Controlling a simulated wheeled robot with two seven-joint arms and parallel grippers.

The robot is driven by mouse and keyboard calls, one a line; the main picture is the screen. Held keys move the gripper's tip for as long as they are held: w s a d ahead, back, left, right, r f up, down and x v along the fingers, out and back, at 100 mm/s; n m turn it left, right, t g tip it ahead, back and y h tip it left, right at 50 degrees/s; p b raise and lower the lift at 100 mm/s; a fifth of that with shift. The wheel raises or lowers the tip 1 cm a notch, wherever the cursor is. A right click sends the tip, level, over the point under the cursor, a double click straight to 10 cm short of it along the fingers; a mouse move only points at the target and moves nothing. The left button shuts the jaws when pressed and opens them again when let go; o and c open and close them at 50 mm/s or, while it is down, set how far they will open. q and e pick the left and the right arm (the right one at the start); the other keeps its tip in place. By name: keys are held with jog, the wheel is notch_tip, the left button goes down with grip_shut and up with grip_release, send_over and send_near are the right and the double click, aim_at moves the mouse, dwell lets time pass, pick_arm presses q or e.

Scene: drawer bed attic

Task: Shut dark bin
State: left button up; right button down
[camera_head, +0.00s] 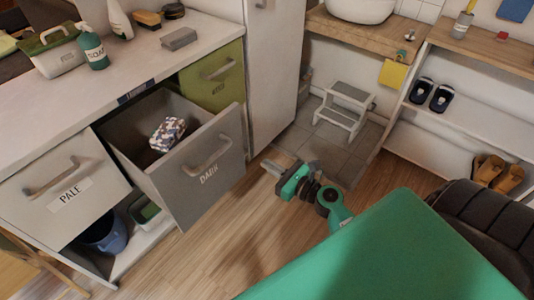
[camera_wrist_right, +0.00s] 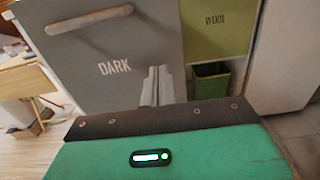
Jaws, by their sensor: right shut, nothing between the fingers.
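The dark bin (camera_head: 200,172) is a grey pull-out drawer labelled DARK with a bar handle (camera_head: 207,157). It stands pulled out from the counter, and a patterned bundle (camera_head: 167,133) lies inside. My right gripper (camera_head: 266,167) is in front of the bin, to the right of its front panel, and apart from the handle. In the right wrist view the shut, empty fingers (camera_wrist_right: 155,88) point at the lower right part of the bin's grey front (camera_wrist_right: 115,45). Whether they touch it I cannot tell. The left gripper is not in view.
The PALE drawer (camera_head: 65,190) and the olive green drawer (camera_head: 213,76) flank the bin. A blue bucket (camera_head: 102,236) sits on the lower shelf. A step stool (camera_head: 345,105) stands at the back. Wooden floor (camera_head: 215,245) is clear before the bin.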

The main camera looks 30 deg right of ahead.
send_near(241, 148)
jog(key=w+a+r, duration=0.4)
jog(key=a+r, duration=0.1)
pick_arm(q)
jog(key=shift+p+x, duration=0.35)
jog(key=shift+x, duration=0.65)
pick_arm(e)
jog(key=shift+w+a+f, duration=0.1)
jog(key=shift+w+a, duration=0.05)
jog(key=shift+w, duration=0.55)
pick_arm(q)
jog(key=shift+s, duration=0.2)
